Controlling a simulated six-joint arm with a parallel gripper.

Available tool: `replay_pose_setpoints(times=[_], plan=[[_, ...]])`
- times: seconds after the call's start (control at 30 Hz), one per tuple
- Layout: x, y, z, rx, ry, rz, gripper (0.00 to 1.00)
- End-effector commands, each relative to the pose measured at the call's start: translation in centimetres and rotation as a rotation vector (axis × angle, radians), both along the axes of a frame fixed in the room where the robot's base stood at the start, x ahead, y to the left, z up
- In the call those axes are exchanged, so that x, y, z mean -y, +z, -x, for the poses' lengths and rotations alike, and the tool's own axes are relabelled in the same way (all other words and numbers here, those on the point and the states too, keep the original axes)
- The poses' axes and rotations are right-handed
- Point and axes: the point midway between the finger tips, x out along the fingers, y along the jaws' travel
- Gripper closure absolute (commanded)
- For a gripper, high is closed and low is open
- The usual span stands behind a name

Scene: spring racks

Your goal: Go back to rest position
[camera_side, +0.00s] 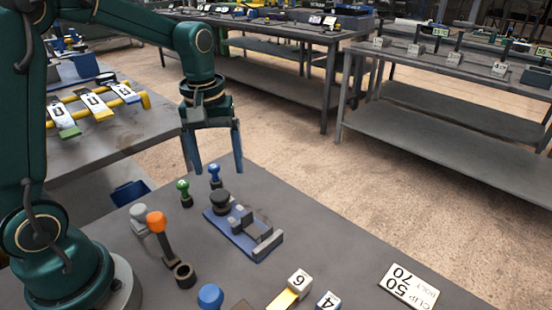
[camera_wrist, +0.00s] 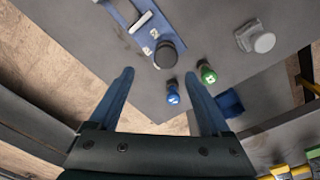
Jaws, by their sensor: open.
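My gripper (camera_side: 214,160) hangs pointing down from my green arm, above the back edge of the grey table. Its two blue fingers are apart with nothing between them. In the wrist view my gripper (camera_wrist: 160,95) is also open, with floor and the table edge showing between the fingers. Below and near it are a blue-topped peg (camera_side: 214,173) and a green-topped peg (camera_side: 183,187). They also show in the wrist view as the blue peg (camera_wrist: 173,93) and the green peg (camera_wrist: 207,73). Neither is touched by the fingers.
A blue fixture (camera_side: 243,238) with a dark knob stands mid-table. An orange-topped lever (camera_side: 157,225), a grey knob (camera_side: 141,214), a blue knob (camera_side: 210,296), numbered blocks (camera_side: 299,283) and a printed card (camera_side: 408,287) stand or lie around it. The table's right part is mostly clear.

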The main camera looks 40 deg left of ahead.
Motion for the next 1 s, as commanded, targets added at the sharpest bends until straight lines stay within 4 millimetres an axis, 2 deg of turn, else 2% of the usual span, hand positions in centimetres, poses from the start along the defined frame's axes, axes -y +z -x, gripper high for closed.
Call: replay_pose_setpoints(times=[0.03, 0.2, 0.4, 0.57, 0.73, 0.83, 1.0], plan=[[0.5, 1.2, 0.2, 0.038, -0.016, -0.008, 0.18], [2.4, 4.7, 2.4, 0.162, -0.121, -0.036, 0.18], [4.3, 6.9, 6.1, 0.294, -0.308, -0.08, 0.18], [5.4, 7.1, 9.1, 0.38, -0.477, -0.126, 0.18], [5.9, 6.1, 11.4, 0.425, -0.64, -0.173, 0.18], [5.9, 4.8, 12.2, 0.403, -0.726, -0.191, 0.18], [5.9, 4.9, 12.1, 0.402, -0.77, -0.205, 0.18]])
